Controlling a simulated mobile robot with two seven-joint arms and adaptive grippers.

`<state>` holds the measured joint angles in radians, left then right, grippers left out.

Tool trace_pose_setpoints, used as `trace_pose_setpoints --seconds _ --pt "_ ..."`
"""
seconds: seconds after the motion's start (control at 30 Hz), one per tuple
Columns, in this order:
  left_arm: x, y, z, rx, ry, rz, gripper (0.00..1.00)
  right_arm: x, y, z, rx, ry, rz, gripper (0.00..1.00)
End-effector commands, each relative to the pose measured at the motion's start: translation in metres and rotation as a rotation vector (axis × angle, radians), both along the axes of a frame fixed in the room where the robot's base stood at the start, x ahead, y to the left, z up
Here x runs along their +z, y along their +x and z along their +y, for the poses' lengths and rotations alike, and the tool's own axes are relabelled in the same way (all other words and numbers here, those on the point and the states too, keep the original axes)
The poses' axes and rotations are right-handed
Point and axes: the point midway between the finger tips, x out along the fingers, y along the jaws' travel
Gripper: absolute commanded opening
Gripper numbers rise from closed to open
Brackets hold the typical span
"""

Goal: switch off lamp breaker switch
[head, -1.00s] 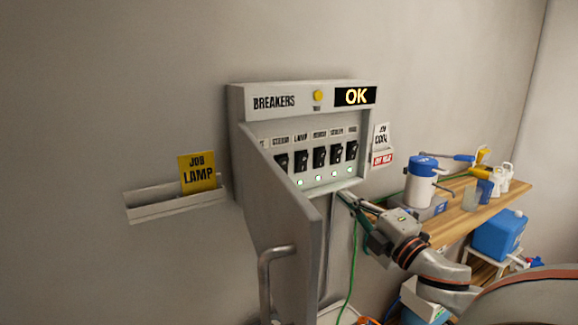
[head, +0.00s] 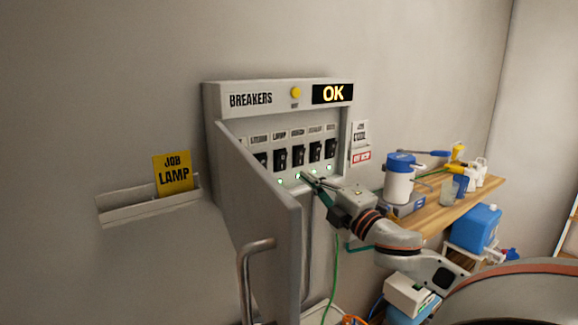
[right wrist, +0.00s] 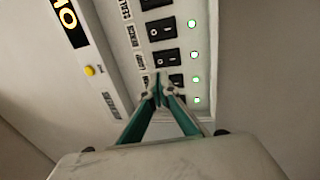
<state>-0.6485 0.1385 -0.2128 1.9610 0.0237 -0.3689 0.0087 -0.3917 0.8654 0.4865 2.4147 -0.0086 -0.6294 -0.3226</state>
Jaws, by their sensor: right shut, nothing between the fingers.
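The breaker box (head: 278,91) hangs on the wall with its door (head: 262,215) swung open. Inside is a row of black rocker switches. The lamp breaker switch (head: 281,157) is second from the left, under its LAMP label. My right gripper (head: 304,175) is shut and empty, its fingertips in front of the panel just below the switch row, right of the lamp switch in the head view. In the right wrist view, the shut fingertips (right wrist: 159,92) overlap the lower switches and partly hide them. I cannot tell whether they touch the panel. My left gripper is out of view.
Green lights glow under the switches. The display (head: 332,94) reads OK, beside a yellow button (head: 295,92). A yellow JOB LAMP card (head: 173,174) stands in a wall tray (head: 125,208) at left. A wooden shelf (head: 436,212) with bottles is at right. The door handle (head: 245,262) juts outward.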

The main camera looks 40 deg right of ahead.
Motion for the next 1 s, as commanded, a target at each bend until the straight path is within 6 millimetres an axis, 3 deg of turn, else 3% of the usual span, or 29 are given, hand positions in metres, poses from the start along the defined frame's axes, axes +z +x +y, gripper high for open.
trace_pose_setpoints --seconds 0.5,0.7,1.0 --pt "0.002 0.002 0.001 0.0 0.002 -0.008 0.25 0.015 0.066 -0.007 0.0 0.0 -0.002 0.0" --pt "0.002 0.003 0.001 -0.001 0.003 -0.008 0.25 0.017 0.078 -0.008 0.0 0.001 -0.001 0.0" --pt "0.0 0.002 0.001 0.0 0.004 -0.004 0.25 0.017 0.082 -0.009 0.0 0.001 0.002 0.0"
